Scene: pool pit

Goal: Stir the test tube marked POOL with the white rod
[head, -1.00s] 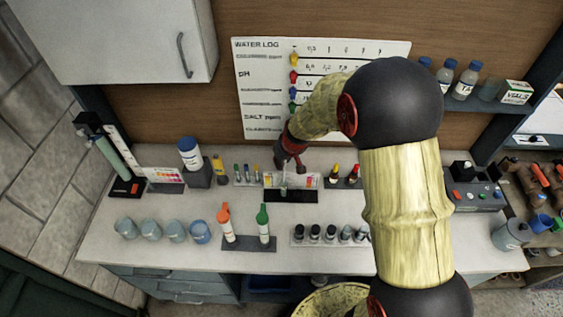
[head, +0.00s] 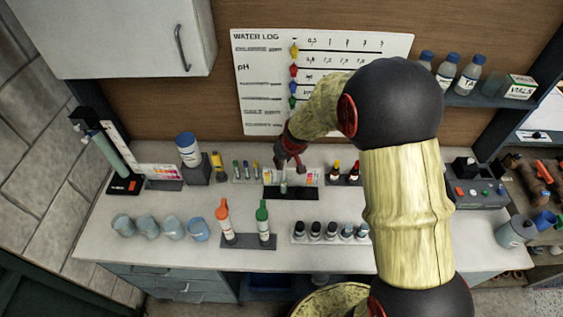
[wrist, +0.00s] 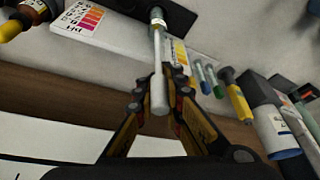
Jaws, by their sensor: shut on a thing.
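My gripper (head: 288,163) points down over the black stand (head: 291,193) at the middle of the counter. In the wrist view my gripper (wrist: 160,88) is shut on the white rod (wrist: 158,85). The rod's far end meets a small clear test tube (wrist: 158,20) with a pale label. The rod appears to reach into the tube's mouth, but its depth cannot be told. The tube (head: 284,187) stands upright in the stand, in front of a colour chart card (head: 305,177). The tube's marking is too small to read.
Small vials (head: 245,172) and a yellow bottle (head: 218,166) stand left of the gripper. Dropper bottles (head: 354,172) stand to its right. Orange-capped (head: 223,220) and green-capped (head: 262,224) bottles and a row of dark-capped vials (head: 331,231) are in front.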

